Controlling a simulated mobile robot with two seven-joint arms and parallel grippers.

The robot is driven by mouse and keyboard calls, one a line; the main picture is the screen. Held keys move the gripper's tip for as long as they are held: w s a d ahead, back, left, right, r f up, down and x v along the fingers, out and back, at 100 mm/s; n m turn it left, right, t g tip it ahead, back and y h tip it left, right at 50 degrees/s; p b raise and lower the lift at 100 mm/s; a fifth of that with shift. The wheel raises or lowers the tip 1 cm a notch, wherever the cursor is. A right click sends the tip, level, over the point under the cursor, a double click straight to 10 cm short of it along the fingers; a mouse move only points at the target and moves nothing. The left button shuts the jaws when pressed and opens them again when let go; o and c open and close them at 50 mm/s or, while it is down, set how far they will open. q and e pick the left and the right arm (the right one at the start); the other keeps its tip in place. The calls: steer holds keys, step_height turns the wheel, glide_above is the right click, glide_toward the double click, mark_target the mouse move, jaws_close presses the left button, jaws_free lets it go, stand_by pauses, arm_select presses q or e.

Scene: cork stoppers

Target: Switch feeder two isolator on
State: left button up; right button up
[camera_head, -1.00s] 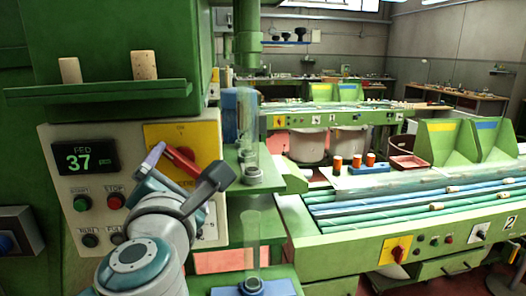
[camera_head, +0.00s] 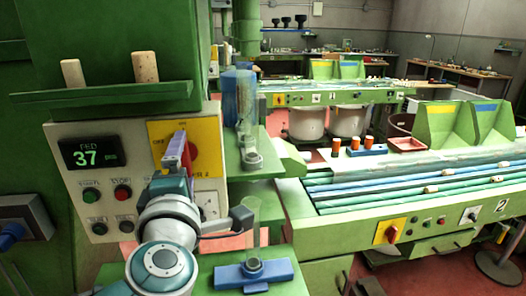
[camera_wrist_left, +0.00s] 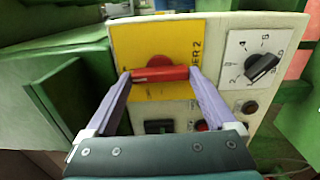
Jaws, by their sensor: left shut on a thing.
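The feeder two isolator is a red rotary switch (camera_head: 193,152) on a yellow plate (camera_head: 211,133) on the green machine's cream control panel. The plate has OFF at its left and a mark at its top. In the left wrist view the red handle (camera_wrist_left: 160,74) lies crosswise between my fingers, square to the plate's lettering, so it stands upright on the plate. My left gripper (camera_head: 180,148) is shut on this handle, one finger at each end in the wrist view. Its purple finger hides part of the switch in the head view. My right gripper is not in view.
A display (camera_head: 89,153) reading 37 and several push buttons sit left of the plate. A black selector knob (camera_wrist_left: 262,68) is beside it. A green shelf (camera_head: 100,93) above holds two corks. Another yellow-plated red switch (camera_head: 390,232) is on the conveyor at right.

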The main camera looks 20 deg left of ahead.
arm_select(q)
steer(key=shift+m, duration=0.3)
steer(key=o, duration=1.1)
steer(key=shift+c, duration=0.2)
steer(key=p+v, duration=0.2)
steer(key=v, duration=0.8)
